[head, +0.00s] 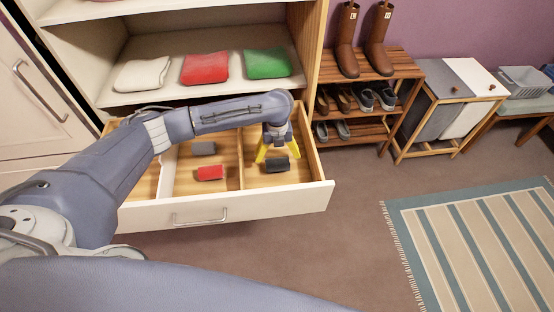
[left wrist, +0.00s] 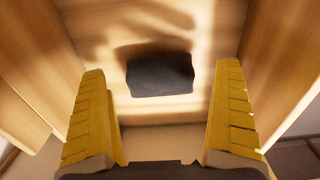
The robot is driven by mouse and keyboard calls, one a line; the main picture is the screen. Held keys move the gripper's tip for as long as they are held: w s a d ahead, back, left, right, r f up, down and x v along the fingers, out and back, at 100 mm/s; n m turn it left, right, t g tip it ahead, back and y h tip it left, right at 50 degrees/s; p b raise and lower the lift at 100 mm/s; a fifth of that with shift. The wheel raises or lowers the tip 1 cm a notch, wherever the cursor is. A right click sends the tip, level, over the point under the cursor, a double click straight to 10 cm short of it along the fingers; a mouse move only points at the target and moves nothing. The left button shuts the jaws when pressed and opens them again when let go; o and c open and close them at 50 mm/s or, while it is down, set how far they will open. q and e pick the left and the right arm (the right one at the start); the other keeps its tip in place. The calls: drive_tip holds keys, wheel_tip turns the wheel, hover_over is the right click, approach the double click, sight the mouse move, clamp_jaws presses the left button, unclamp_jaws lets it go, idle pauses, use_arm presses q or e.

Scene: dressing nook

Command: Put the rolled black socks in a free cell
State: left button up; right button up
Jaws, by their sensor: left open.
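The rolled black socks (head: 278,165) lie in the right-hand front part of the open drawer (head: 225,212). In the left wrist view the black roll (left wrist: 160,75) rests on the wooden cell floor, apart from both fingers. My left gripper (head: 278,155) has yellow fingers and is over that cell, just behind the black roll. In the left wrist view the left gripper (left wrist: 163,125) is spread wide and empty. A red roll (head: 210,172) and a grey roll (head: 203,148) lie in the middle cells. My forearm hides part of the drawer's back and left. My right gripper is not in view.
Folded white (head: 143,74), red (head: 205,67) and green (head: 267,63) clothes lie on the shelf above the drawer. A wooden divider (head: 241,160) stands left of the black roll. A shoe rack (head: 372,95) stands to the right. The carpet in front is clear.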

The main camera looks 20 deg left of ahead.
sight(277, 157)
use_arm(q)
wheel_tip(277, 157, up, 9)
drive_tip(key=shift+f, duration=0.15)
idle(0.6)
